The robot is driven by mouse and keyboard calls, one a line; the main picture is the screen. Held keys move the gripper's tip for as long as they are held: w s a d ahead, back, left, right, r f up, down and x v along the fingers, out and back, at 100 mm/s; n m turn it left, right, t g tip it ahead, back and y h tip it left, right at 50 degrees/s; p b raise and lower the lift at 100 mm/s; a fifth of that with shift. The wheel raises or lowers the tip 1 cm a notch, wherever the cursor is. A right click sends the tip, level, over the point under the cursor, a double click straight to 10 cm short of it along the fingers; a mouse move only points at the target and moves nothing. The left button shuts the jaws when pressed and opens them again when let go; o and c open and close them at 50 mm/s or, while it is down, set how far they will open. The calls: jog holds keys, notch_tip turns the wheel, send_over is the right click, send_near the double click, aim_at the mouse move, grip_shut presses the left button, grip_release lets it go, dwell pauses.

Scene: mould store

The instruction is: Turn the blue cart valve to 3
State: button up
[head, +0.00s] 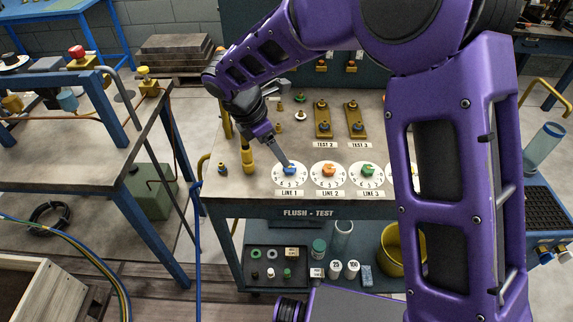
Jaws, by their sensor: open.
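The blue valve (290,171) is a small knob on a round white numbered dial labelled LINE 1, on the top of the flush-test cart (237,183). A yellow mark shows on the knob; which number it points to is too small to tell. My gripper (285,161) reaches down from the upper left, with its fingertips right at the blue valve. It is open. The gap between the fingers is hard to make out, and I cannot tell whether they touch the knob. The fingers hide part of the dial's upper edge.
An orange valve (329,171) on LINE 2 and a green valve (368,170) on LINE 3 sit to the right. Another dial is partly hidden by my arm. A yellow upright fitting (247,157) stands left of the gripper. Brass fittings (322,119) stand behind.

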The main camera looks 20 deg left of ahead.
aim_at(290, 170)
jog(key=x, duration=0.6)
jog(key=shift+w+d+f+b, duration=0.15)
jog(key=shift+f+b, duration=0.15)
jog(key=shift+f, duration=0.05)
grip_shut()
